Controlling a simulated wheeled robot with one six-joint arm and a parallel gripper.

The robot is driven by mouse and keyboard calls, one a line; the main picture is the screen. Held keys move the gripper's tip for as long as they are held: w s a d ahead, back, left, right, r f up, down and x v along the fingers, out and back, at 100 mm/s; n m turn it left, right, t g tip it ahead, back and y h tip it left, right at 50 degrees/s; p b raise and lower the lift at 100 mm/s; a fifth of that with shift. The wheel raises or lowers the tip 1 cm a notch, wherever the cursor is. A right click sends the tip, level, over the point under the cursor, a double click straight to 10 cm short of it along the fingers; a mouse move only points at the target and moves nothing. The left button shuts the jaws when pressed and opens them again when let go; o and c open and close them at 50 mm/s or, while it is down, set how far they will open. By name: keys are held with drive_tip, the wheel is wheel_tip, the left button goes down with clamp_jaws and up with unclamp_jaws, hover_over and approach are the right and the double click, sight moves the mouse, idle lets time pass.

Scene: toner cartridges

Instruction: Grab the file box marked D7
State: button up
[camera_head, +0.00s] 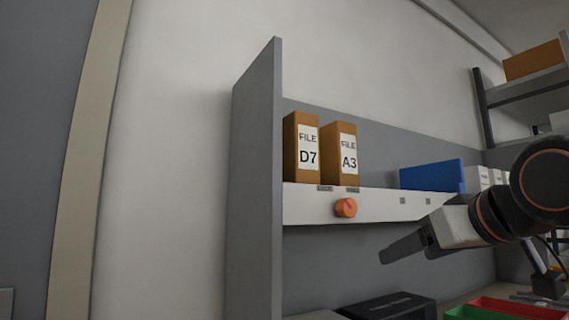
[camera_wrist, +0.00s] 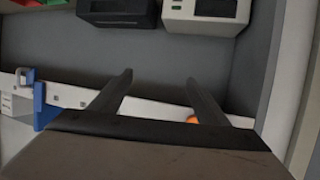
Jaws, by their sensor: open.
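The file box D7 (camera_head: 302,147) is an orange-brown box with a white label. It stands upright on a white shelf (camera_head: 300,206), close to the grey side panel at the shelf's left end. The file box A3 (camera_head: 340,153) stands just right of it. My gripper (camera_head: 384,258) is to the right of both boxes and lower than the shelf top, apart from them. In the wrist view my gripper (camera_wrist: 165,93) is open with nothing between its fingers. Neither file box can be made out in the wrist view.
An orange knob (camera_head: 345,208) sticks out of the shelf front below the boxes. A grey side panel (camera_head: 256,180) bounds the shelf on the left. A blue box (camera_head: 432,175) stands further right on the shelf. A black device (camera_head: 390,306) sits below. The shelf between A3 and the blue box is clear.

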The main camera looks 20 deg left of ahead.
sight(285, 151)
drive_tip(key=s+a+r+n+y, duration=0.25)
drive_tip(key=a+r, duration=0.35)
drive_tip(key=r, duration=0.4)
drive_tip(key=s+a+r+n+y, duration=0.1)
drive_tip(key=s+a+r+y, duration=0.2)
drive_tip(key=a+r, duration=0.6)
drive_tip(key=shift+y, duration=0.25)
drive_tip(key=x, duration=0.3)
drive_tip(key=r+x, duration=0.1)
drive_tip(key=x, duration=0.2)
drive_tip(key=w+r+x, duration=0.1)
drive_tip(key=x, duration=0.3)
drive_tip(key=shift+d, duration=0.35)
drive_tip(key=shift+w+x, duration=0.2)
drive_tip(key=shift+x, duration=2.5)
drive_tip(key=shift+d+f, duration=0.1)
drive_tip(key=shift+d, duration=0.1)
drive_tip(key=c, duration=1.6)
drive_tip(key=shift+o, duration=0.2)
